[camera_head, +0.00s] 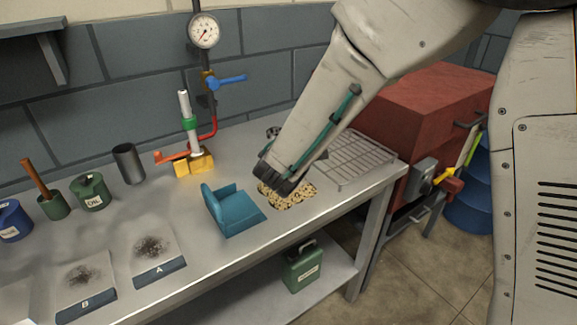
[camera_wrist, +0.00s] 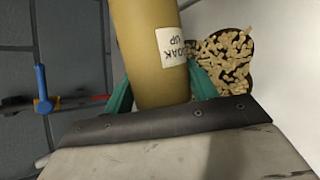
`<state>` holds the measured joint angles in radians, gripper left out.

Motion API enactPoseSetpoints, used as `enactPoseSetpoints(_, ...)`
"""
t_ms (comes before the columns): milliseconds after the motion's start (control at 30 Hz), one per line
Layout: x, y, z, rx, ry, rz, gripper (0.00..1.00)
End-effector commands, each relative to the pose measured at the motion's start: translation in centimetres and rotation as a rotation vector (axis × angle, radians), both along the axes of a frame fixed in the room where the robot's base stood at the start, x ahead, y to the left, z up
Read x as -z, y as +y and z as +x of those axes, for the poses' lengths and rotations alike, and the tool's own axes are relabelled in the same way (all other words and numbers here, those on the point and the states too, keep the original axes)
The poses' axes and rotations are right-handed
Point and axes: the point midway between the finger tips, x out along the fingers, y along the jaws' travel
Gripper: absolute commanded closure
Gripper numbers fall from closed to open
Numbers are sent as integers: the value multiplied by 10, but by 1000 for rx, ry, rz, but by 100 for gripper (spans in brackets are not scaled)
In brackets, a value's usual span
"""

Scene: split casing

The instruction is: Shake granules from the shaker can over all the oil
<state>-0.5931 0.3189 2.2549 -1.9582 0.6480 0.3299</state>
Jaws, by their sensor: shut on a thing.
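The shaker can (camera_wrist: 143,35) is a mustard-yellow cylinder with a white "SOAK UP" label. My gripper (camera_wrist: 160,88) is shut on it, with a green finger on each side. In the head view my arm's dark wrist end hides the can. Pale tan granules (camera_wrist: 222,60) lie thickly on the dark oil patch (camera_wrist: 249,80), with dark gaps and edges showing between them. The granules also show in the head view (camera_head: 292,201), on the bench just below my wrist. Part of the patch is hidden behind my arm and the can.
A blue dustpan-like scoop (camera_head: 230,211) stands just left of the granules. A wire rack (camera_head: 355,160) lies to the right, by a red cabinet (camera_head: 425,100). Pads A (camera_head: 158,268) and B (camera_head: 85,299), an OIL can (camera_head: 91,193) and a pipe with gauge (camera_head: 204,32) are further left.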

Motion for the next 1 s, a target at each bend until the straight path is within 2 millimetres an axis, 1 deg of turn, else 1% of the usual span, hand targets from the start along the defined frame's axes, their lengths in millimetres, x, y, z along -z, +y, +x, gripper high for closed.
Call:
enactPoseSetpoints(167, -1, 0, 0, 1, -1, 0, 76)
enactPoseSetpoints(267, -7, 0, 1, 0, -3, 2, 76)
enactPoseSetpoints(1000, -81, 0, 0, 0, -4, 3, 76)
